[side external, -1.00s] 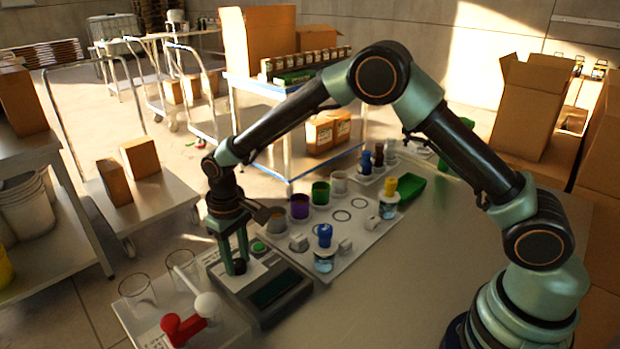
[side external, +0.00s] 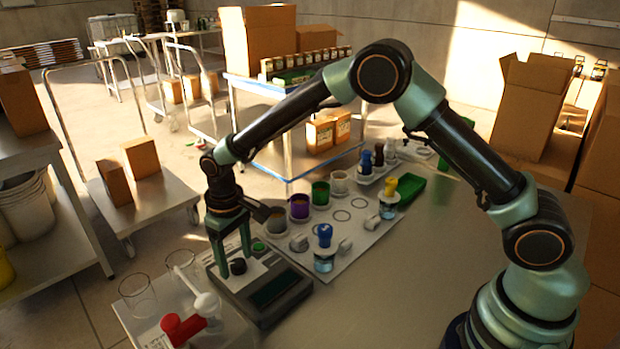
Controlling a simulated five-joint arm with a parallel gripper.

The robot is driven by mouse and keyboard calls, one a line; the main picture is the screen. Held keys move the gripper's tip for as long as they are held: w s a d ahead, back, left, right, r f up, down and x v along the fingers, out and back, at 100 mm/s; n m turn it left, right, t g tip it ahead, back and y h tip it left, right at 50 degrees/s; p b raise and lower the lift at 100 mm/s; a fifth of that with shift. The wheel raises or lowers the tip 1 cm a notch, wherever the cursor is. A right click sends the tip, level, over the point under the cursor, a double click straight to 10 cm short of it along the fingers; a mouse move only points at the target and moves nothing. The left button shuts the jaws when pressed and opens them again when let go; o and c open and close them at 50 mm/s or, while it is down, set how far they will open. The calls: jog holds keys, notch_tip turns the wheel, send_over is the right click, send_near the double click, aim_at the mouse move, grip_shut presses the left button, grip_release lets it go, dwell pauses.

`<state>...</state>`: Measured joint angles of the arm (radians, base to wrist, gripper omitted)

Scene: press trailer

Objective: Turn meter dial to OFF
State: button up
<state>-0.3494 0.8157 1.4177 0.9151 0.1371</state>
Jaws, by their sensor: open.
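The meter (side external: 282,312) is a grey box with a dark display (side external: 272,290), a green button (side external: 259,247) and a white face plate, at the front left of the table. Its black dial (side external: 238,267) is a round knob on the white plate. My gripper (side external: 233,262) points down over the dial from above. Its two green fingers are apart, one on the left and one on the right of the knob, with a gap visible around it. The dial's pointer and any OFF marking are too small to read.
A white tray with coloured cups (side external: 321,193) and blue-capped bottle (side external: 325,248) stands right behind the meter. Glass beakers (side external: 138,294), a red-handled item (side external: 182,328) and a white-knobbed item (side external: 207,305) stand at left. The table (side external: 400,290) is clear at right.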

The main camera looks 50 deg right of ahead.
aim_at(236, 263)
notch_tip(236, 263, up, 12)
jog(key=shift+f, duration=0.15)
dwell(0.4)
jog(key=s+d+r+m+t, duration=0.1)
jog(key=s+d+r+t, duration=0.2)
jog(key=s+d+r, duration=0.6)
jog(key=s+d+m+t, duration=0.1)
jog(key=s+d+t, duration=0.1)
jog(key=s+d, duration=0.6)
jog(key=shift+s+t, duration=0.3)
jog(key=shift+s, duration=0.25)
